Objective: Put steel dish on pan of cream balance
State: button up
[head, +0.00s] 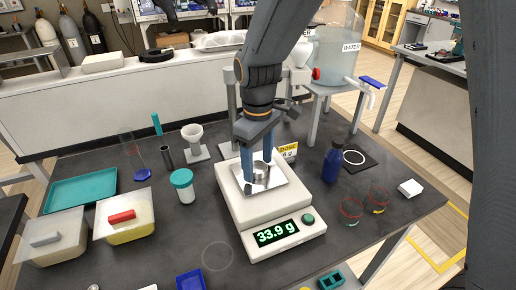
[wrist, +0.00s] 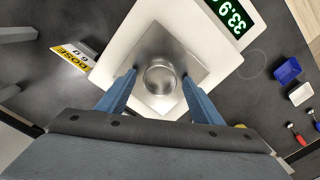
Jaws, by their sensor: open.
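The cream balance (head: 264,215) stands on the dark bench, and its green display reads 33.9 g. The steel dish (head: 262,170) rests on the balance's square metal pan (head: 270,187); the wrist view also shows the dish (wrist: 160,77) near the middle of the pan (wrist: 165,47). My gripper (head: 261,175) is over the pan with its two blue fingers on either side of the dish. In the wrist view my gripper (wrist: 157,78) is open, with visible gaps between each finger and the dish.
A teal-lidded jar (head: 184,186) stands left of the balance, and a dark blue bottle (head: 333,163) stands to its right. A yellow dose card (head: 288,150) is behind the balance. A blue tray (head: 190,280) lies in front. Two glass beakers stand at the right.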

aim_at(258, 172)
notch_tip(258, 172, up, 12)
jog(key=b, duration=0.3)
jog(key=shift+f, duration=0.1)
